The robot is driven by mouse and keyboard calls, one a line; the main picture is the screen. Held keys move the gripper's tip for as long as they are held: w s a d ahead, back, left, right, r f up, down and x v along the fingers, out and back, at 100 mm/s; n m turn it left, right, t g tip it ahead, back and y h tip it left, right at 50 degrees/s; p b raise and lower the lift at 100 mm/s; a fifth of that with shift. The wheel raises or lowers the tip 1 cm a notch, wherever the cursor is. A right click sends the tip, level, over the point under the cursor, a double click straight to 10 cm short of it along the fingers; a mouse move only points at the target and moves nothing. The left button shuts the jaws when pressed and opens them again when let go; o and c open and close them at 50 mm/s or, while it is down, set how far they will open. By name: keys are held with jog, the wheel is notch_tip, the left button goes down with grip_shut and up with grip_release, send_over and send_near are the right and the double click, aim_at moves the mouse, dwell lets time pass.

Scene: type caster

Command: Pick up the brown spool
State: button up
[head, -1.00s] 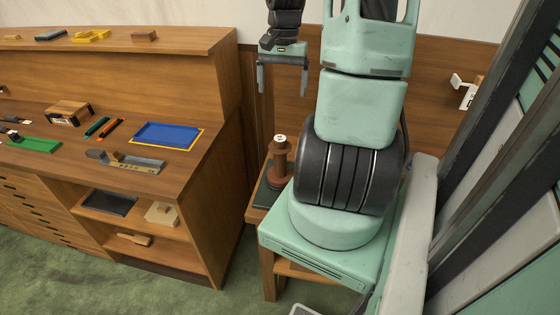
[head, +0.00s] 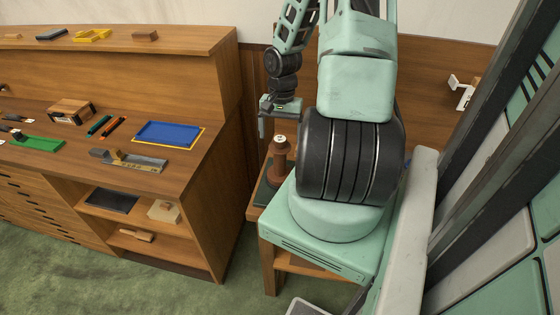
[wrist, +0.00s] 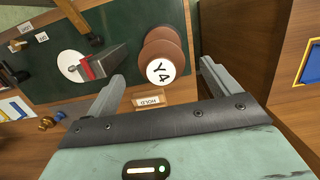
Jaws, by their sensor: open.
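The brown spool (head: 279,168) stands upright on a dark green surface of the small wooden stand beside my base. In the wrist view the spool (wrist: 161,44) shows from above, with a round white "Y4" label on its top. My gripper (head: 281,128) is above the spool in the head view, pointing down. In the wrist view my gripper (wrist: 163,73) is open, its two fingers on either side of the spool's near edge, with nothing between them that I can see gripped. The spool's lower part is hidden from the wrist view.
A grey block with a red band (wrist: 92,66) stands on the green mat (wrist: 125,25), left of the spool. A "HOLD" plate (wrist: 149,99) lies near it. The wooden workbench (head: 190,190), with a blue tray (head: 168,134), stands to the left.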

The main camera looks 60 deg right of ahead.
aim_at(280, 138)
jog(key=shift+a+f, duration=0.1)
jog(key=shift+f, duration=1.45)
jog(key=c, duration=1.4)
